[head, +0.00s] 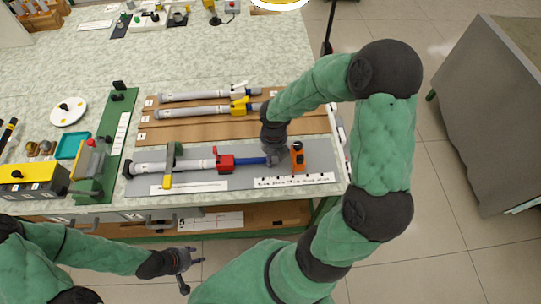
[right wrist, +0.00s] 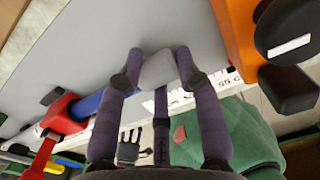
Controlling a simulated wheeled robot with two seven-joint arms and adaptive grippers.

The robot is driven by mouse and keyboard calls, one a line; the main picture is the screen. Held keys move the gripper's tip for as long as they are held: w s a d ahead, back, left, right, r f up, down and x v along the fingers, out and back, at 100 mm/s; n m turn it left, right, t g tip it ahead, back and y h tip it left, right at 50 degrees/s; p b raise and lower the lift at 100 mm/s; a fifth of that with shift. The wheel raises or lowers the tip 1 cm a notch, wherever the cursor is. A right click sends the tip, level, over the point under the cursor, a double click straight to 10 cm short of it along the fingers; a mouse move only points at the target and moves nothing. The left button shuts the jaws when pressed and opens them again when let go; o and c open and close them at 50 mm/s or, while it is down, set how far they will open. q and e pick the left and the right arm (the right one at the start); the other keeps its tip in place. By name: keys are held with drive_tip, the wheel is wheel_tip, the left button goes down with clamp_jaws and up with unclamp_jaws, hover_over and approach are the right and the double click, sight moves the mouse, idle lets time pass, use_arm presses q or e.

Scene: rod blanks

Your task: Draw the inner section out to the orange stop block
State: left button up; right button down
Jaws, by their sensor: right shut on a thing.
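A telescoping rod lies on a grey board (head: 215,184), with a white outer tube (head: 196,165), a red collar (head: 225,162) and a blue inner section (head: 250,160) extending right. My right gripper (head: 274,160) is shut on the inner section's pale end piece (right wrist: 158,70); the blue rod (right wrist: 88,104) runs up to the gripper's left finger in the right wrist view. The orange stop block (head: 298,163) stands just right of the gripper, and a gap shows between them in the right wrist view (right wrist: 234,32). My left gripper (head: 194,268) is open and empty, in front of the bench.
A green and yellow holder (head: 169,172) crosses the outer tube. Two more rods (head: 205,95) lie on a brown board behind. A green rack (head: 108,145), teal tray (head: 73,145) and yellow-topped box (head: 34,180) stand left. Floor is free beyond the bench's right end.

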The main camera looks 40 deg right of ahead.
drive_tip(key=c, duration=0.7)
unclamp_jaws()
wheel_tip(320, 180, up, 12)
drive_tip(key=shift+f, duration=0.1)
